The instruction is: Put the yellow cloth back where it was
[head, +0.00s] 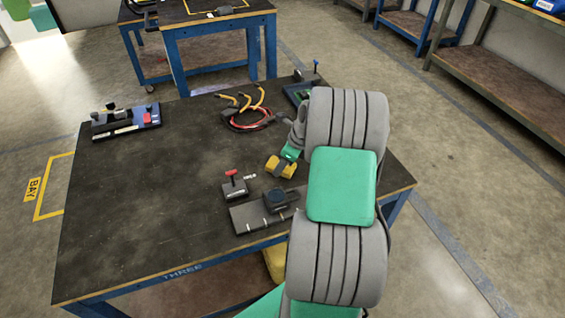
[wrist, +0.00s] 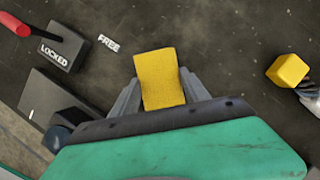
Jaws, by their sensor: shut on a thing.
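The yellow cloth (wrist: 160,78) is a small folded yellow pad between the two grey fingers of my gripper (wrist: 160,92) in the wrist view. My gripper is shut on it. In the head view the cloth (head: 281,167) shows at the right part of the dark workbench top (head: 150,200), just left of my arm. It is over the bench, close to the surface; I cannot tell whether it touches. My arm hides part of the bench's right side and most of the gripper in the head view.
A red-handled lever block (head: 234,187), marked LOCKED in the wrist view, and a grey plate with a dark round part (head: 275,200) stand near the cloth. Yellow-ended cables (head: 245,102) lie behind. A blue board (head: 126,121) sits far left. The bench's left and middle are clear.

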